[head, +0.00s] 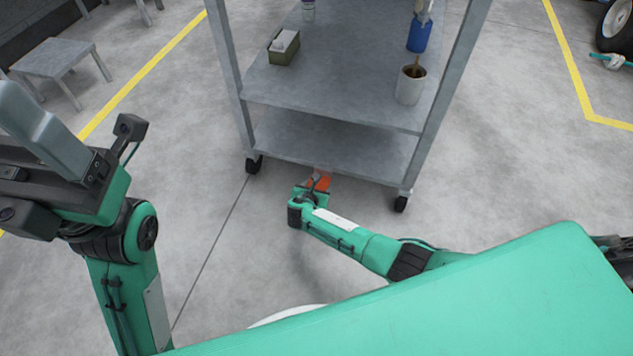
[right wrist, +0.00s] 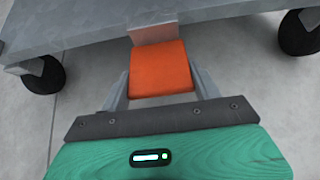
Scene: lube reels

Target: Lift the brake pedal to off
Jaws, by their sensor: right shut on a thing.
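The brake pedal is an orange plate (right wrist: 160,70) under the lower front edge of the grey cart (head: 340,80). A small part of the orange pedal (head: 322,182) also shows in the head view. My right gripper (right wrist: 160,84) has one finger at each side of the pedal and is shut on it. In the head view my right gripper (head: 316,186) is low by the floor at the cart's front, partly hidden by its own wrist. My left gripper (head: 45,125) is raised at the far left, away from the cart; its finger opening does not show clearly.
The cart stands on black casters (head: 400,203). On its shelf are a green box (head: 284,50), a white pot (head: 411,86) and a blue container (head: 419,36). A grey stool (head: 52,58) stands at the back left. The floor around the cart's front is clear.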

